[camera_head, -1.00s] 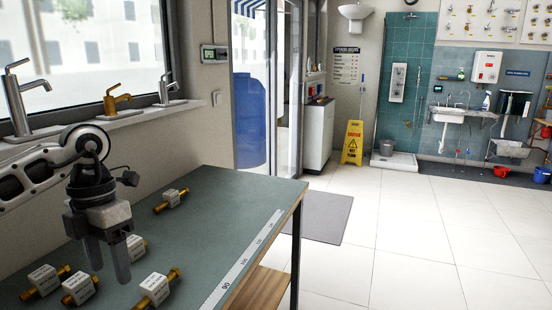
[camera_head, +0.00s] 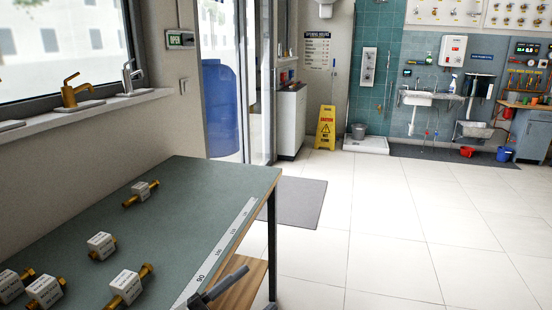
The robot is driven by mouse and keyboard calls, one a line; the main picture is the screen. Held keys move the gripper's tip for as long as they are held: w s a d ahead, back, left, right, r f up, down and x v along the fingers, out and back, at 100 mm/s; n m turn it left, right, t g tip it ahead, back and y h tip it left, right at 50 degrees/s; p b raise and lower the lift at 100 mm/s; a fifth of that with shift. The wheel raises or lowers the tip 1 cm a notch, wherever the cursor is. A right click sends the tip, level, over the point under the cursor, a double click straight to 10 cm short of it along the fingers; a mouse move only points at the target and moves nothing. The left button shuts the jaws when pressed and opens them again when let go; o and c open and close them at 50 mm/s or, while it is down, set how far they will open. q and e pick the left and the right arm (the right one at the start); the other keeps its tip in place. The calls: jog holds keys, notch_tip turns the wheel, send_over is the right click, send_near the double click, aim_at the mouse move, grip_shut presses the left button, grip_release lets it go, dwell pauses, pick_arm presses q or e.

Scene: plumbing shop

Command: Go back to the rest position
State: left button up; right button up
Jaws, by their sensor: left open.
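My left gripper (camera_head: 218,288) shows only in part at the bottom edge of the head view, by the near right edge of the green-topped workbench (camera_head: 195,195). Its dark fingers point up and to the right; it is open and nothing shows in it. The rest of the left arm is out of view. My right gripper is not in view. Several brass fittings with white labelled blocks lie on the bench, among them one at the back (camera_head: 141,192), one in the middle (camera_head: 102,245) and one at the front (camera_head: 126,286).
A white ruler strip (camera_head: 222,252) runs along the bench's right edge, above a wooden shelf (camera_head: 240,287). A grey mat (camera_head: 297,203) lies beside the bench. A yellow caution sign (camera_head: 325,128) stands further back. The tiled floor (camera_head: 400,225) is widely clear.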

pick_arm(q)
jog(key=s+a+f+n+g+y+b, duration=0.1)
jog(key=s+a+f+n+y+b, duration=0.2)
jog(key=f+n, duration=0.3)
jog(key=s+a+f+n+y+b, duration=0.3)
jog(key=s+f+n+y, duration=0.2)
jog(key=f, duration=0.8)
jog(key=s+a+f+n+g+y+b, duration=0.1)
jog(key=s+a+f+n+y+b, duration=0.2)
jog(key=f+n, duration=0.4)
notch_tip(320, 180, down, 4)
jog(key=s+y+b, duration=0.1)
jog(key=s+y, duration=0.1)
jog(key=shift+a+r+g+y, duration=0.15)
jog(key=shift+r+g+y, duration=0.05)
jog(key=shift+g+y, duration=0.1)
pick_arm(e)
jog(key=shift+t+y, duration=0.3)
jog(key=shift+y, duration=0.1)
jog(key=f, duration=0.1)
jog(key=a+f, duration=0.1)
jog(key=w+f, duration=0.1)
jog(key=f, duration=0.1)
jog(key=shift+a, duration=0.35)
